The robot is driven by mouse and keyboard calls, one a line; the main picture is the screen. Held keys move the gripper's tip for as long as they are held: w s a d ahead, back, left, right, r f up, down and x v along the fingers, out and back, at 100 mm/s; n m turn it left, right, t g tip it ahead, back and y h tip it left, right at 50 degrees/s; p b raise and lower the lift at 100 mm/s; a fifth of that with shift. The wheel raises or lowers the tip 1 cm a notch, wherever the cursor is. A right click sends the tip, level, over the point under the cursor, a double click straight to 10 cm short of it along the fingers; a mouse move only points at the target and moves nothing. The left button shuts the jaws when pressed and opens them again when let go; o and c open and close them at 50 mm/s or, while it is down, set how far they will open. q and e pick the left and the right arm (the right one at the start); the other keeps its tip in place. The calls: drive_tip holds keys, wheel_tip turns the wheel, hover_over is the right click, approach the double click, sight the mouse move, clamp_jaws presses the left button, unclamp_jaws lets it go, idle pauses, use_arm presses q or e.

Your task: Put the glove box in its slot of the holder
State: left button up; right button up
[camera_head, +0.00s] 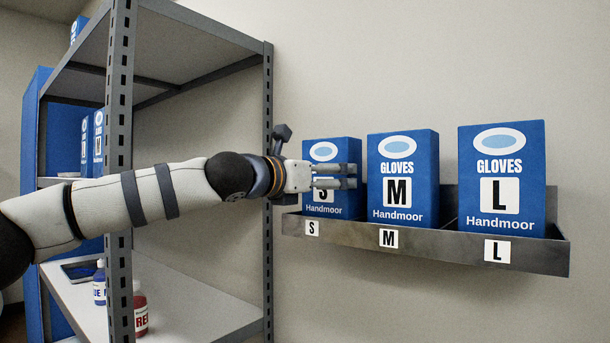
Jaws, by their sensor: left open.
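The metal wall holder (430,244) has three slots labelled S, M and L. A blue S glove box (320,152) stands upright in the left slot. A blue M glove box (403,172) stands upright in the middle slot. A blue L glove box (503,174) stands upright in the right slot. My left gripper (350,177) is open in front of the S box, its fingers pointing right and covering part of the box's label. I cannot tell whether the fingers touch the box. My right gripper is not in view.
A grey metal shelf rack (120,150) stands at left, its posts close to my left arm. A blue-labelled bottle (99,284) and a red bottle (140,312) stand on its lower shelf. More blue boxes (98,142) are on the upper shelf. The wall below the holder is clear.

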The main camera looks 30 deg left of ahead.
use_arm(q)
drive_tip(key=s+a, duration=0.1)
drive_tip(key=s, duration=0.8)
drive_tip(key=shift+a, duration=0.15)
